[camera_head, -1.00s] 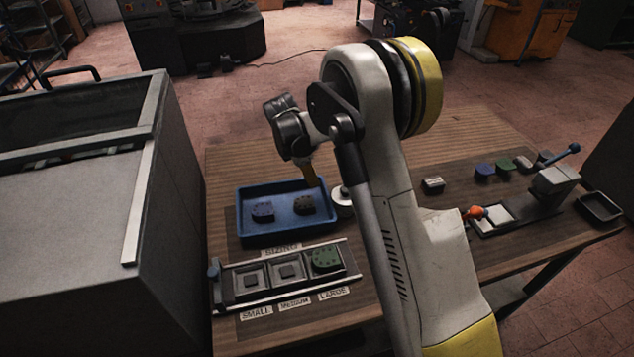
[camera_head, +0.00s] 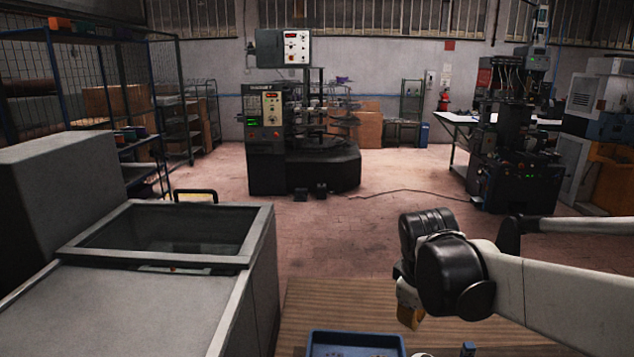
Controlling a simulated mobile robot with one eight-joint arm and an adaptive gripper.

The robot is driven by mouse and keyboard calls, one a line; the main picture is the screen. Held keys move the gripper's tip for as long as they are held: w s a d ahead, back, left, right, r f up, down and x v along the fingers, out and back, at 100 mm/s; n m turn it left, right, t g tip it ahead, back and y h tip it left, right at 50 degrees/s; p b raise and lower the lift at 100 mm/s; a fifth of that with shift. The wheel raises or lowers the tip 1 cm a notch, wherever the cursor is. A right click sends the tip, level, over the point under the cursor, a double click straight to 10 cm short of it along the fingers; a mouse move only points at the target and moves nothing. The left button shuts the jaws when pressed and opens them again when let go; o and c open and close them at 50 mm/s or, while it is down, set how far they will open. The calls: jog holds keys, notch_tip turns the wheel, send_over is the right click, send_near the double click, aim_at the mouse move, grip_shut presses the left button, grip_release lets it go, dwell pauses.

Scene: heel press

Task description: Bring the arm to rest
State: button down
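My arm comes in from the right edge and reaches toward the middle of the picture. My gripper (camera_head: 409,312) hangs below the dark wrist joint, above the wooden table (camera_head: 300,305) and a little right of the blue tray (camera_head: 355,339). Only a small yellowish part of it shows, and I cannot tell whether its fingers are open or shut. I see nothing held in it. Only the far part of the tray is in view, at the bottom edge. The rest of the table is cut off below.
A grey cabinet (camera_head: 262,290) with a recessed dark top stands close at the left. A black machine (camera_head: 300,160) stands at the back, and another dark machine (camera_head: 515,150) at the back right. The floor between them is mostly open, with a cable across it.

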jog(key=s+m+t+y, duration=0.1)
jog(key=s+m+t, duration=0.2)
jog(key=s+m, duration=0.6)
jog(key=shift+s+a+r+t, duration=0.3)
jog(key=shift+s+t, duration=0.1)
jog(key=shift+s, duration=3.25)
